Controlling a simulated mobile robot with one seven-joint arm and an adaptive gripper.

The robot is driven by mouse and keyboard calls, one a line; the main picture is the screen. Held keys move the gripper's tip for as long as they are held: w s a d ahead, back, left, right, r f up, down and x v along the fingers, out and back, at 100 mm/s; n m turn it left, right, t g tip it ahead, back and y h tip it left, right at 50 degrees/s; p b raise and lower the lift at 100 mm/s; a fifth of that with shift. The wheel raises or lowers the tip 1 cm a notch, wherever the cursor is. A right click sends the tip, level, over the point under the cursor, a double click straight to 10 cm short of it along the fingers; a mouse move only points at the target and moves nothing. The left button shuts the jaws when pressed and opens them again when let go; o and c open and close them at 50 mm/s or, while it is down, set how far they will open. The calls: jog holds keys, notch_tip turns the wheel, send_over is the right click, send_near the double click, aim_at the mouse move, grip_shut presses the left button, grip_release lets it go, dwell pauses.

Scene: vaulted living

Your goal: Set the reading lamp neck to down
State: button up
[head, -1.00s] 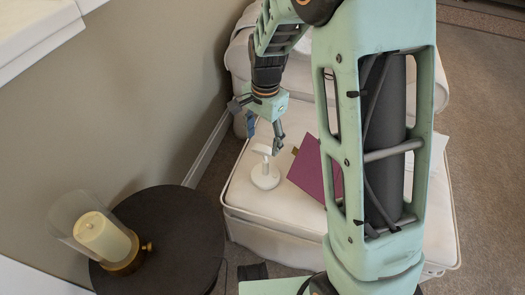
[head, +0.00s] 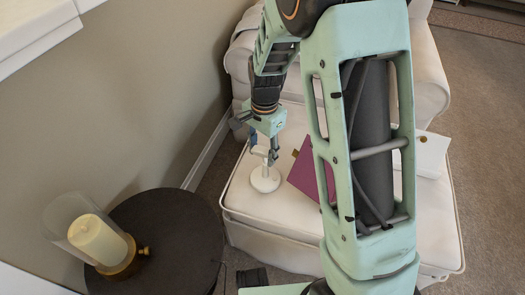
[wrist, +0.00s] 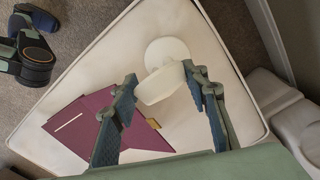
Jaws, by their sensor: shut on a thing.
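The reading lamp is small and white, with a round base (head: 264,180) standing on the cream ottoman (head: 235,200). Its head is partly hidden by my gripper in the head view. In the wrist view the lamp base (wrist: 166,51) lies beyond the pale lamp head (wrist: 160,84), which is between my two fingers. My gripper (head: 264,152) is shut on the lamp head; it also shows in the wrist view (wrist: 160,78). The right finger is against the head's side; contact of the left finger is hard to tell. The neck is mostly hidden.
A purple folder or book (head: 303,172) lies on the ottoman, right of the lamp; it shows in the wrist view (wrist: 75,125). A dark round side table (head: 175,215) holds a candle in a glass (head: 98,240). The wall is close on the left.

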grip_shut()
jog(key=shift+s+a, duration=0.1)
jog(key=s+a+f+t+h+b, duration=0.1)
jog(key=s+a+f+t, duration=0.1)
jog(key=s+f, duration=0.3)
jog(key=shift+s+f+t, duration=0.3)
jog(key=shift+f+t, duration=0.1)
jog(key=shift+f, duration=0.05)
dwell(0.6)
dwell(1.1)
